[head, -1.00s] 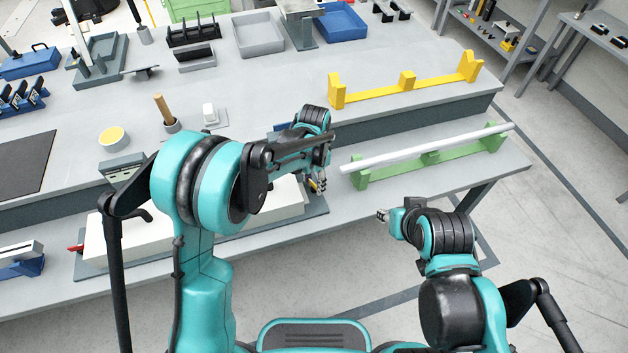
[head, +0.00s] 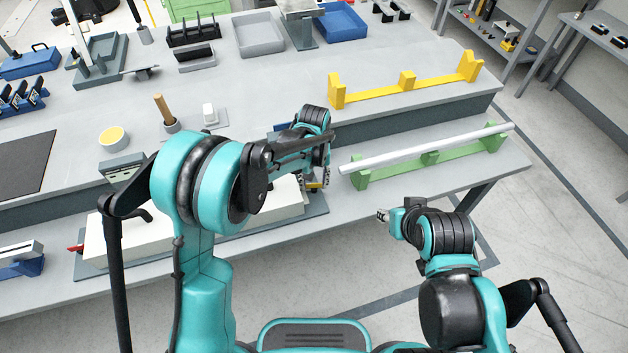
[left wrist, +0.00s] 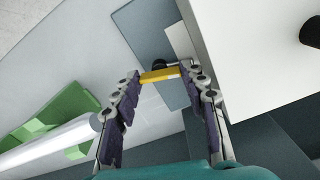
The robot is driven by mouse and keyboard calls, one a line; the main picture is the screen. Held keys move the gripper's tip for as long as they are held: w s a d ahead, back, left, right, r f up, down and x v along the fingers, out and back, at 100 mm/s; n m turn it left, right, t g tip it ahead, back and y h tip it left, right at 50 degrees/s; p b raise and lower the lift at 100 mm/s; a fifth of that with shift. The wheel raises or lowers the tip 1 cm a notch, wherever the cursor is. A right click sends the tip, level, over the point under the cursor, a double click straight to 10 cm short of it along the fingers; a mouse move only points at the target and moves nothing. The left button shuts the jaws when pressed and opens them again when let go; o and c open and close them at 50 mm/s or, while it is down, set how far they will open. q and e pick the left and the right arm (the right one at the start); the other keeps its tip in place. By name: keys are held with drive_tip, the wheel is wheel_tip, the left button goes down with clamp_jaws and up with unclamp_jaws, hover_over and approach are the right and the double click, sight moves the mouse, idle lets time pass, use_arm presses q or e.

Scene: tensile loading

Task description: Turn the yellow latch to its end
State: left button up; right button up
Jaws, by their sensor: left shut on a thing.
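The yellow latch (left wrist: 160,74) shows in the left wrist view as a short bar beside the white machine body (left wrist: 250,60). A dark round pivot or knob sits just behind it. My left gripper (left wrist: 155,80) has one finger at each end of the latch and is shut on it. In the head view a small bit of the yellow latch (head: 313,186) shows below my left gripper (head: 325,178); my arm hides much of the machine. My right gripper (head: 383,215) hangs in front of the bench, apart from everything; its fingers are too small to judge.
A white bar (head: 425,148) lies on a green rack (head: 362,180) to the right of my left gripper. A yellow rack (head: 435,87) stands on the upper level behind. The floor around my right gripper is clear.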

use_arm(q)
drive_tip(key=shift+n, duration=1.4)
drive_tip(key=o, duration=1.2)
drive_tip(key=shift+c, duration=0.2)
